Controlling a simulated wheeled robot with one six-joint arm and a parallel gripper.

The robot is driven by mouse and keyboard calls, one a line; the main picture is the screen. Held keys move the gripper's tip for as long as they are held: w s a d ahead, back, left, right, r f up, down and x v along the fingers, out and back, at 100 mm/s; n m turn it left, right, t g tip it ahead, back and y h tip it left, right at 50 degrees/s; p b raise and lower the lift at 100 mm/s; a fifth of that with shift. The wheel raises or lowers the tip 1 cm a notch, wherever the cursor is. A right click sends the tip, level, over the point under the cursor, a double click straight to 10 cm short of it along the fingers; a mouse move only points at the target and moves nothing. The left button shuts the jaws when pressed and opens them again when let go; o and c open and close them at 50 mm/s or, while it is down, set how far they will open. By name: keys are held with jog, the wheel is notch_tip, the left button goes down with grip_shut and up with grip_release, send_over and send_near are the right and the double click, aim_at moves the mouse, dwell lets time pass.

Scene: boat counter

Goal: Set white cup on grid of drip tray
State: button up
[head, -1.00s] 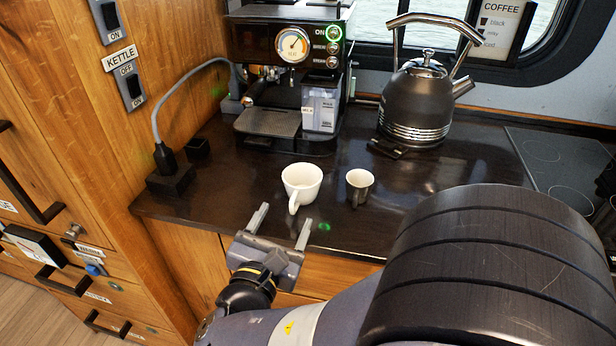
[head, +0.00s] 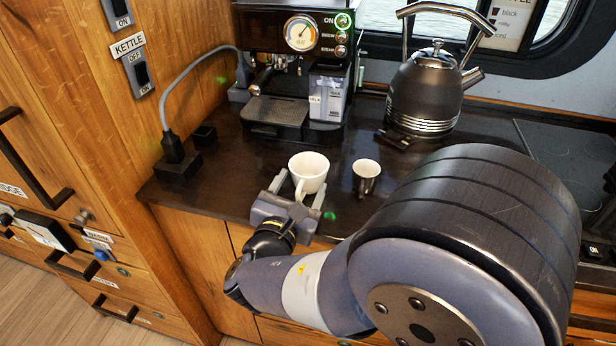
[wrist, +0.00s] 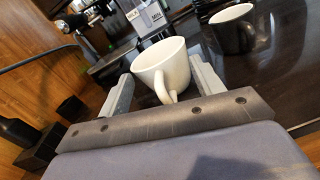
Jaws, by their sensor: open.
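The white cup (head: 308,171) stands upright on the dark counter near its front edge, its handle facing my gripper. My gripper (head: 297,190) is open, with its two fingers reaching along either side of the cup. In the wrist view the cup (wrist: 163,66) sits between the open fingers (wrist: 160,88), and the handle points toward the palm. Whether either finger touches the cup, I cannot tell. The drip tray (head: 275,112), with its dark grid, is at the base of the coffee machine behind the cup, and its top looks empty.
A smaller cup (head: 366,175), white inside and dark outside, stands just right of the white cup. A milk container (head: 328,95) is at the tray's right. A kettle (head: 425,92) stands at the back right. A socket block with a cable (head: 177,163) is at the left.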

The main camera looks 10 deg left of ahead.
grip_shut()
dwell(0.5)
